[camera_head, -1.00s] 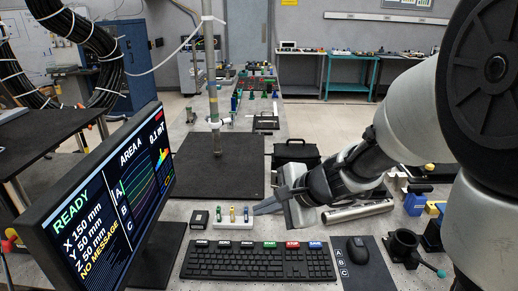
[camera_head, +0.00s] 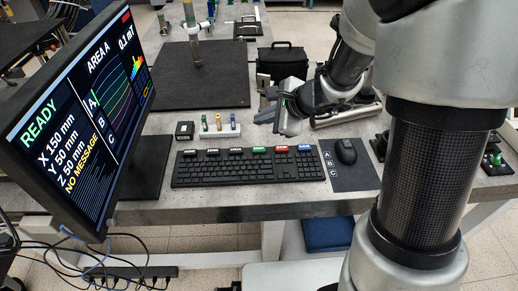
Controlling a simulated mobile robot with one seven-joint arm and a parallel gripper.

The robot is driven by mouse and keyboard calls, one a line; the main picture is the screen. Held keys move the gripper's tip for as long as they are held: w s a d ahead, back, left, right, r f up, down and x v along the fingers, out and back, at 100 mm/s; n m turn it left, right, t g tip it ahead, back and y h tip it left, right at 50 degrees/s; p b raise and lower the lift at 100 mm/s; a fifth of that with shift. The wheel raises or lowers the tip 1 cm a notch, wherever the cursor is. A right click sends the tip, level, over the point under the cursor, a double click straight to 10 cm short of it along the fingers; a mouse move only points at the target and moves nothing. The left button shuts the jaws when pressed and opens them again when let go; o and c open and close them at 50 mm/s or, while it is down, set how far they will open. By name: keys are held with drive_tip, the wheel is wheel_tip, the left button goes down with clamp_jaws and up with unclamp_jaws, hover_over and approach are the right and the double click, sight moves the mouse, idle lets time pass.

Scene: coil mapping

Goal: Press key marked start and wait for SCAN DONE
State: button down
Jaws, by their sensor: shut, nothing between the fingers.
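The black keyboard (camera_head: 250,170) lies on the grey table. A green-labelled key (camera_head: 259,150), whose lettering looks like START, is on its top row, left of a red key (camera_head: 281,149) and a blue key (camera_head: 304,148). The monitor (camera_head: 85,115) at the left reads READY, AREA A, 0.1 mT, X 150 mm, Y 50 mm, Z 50 mm and NO MESSAGE. My gripper (camera_head: 262,117) is shut and empty. It points left, behind the keyboard's top row, and appears apart from the keys.
A white holder (camera_head: 220,131) with small coloured pieces and a small black box (camera_head: 185,130) stand behind the keyboard. A black board (camera_head: 175,88) with a post stands further back.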

drive_tip(key=b, duration=0.6)
hover_over(262, 151)
wheel_tip(262, 151, down, 7)
drive_tip(key=shift+f, duration=0.2)
drive_tip(key=shift+f+b, duration=0.4)
drive_tip(key=shift+f, duration=0.1)
idle(1.1)
drive_tip(key=shift+f+b, duration=0.35)
drive_tip(key=shift+b, duration=0.3)
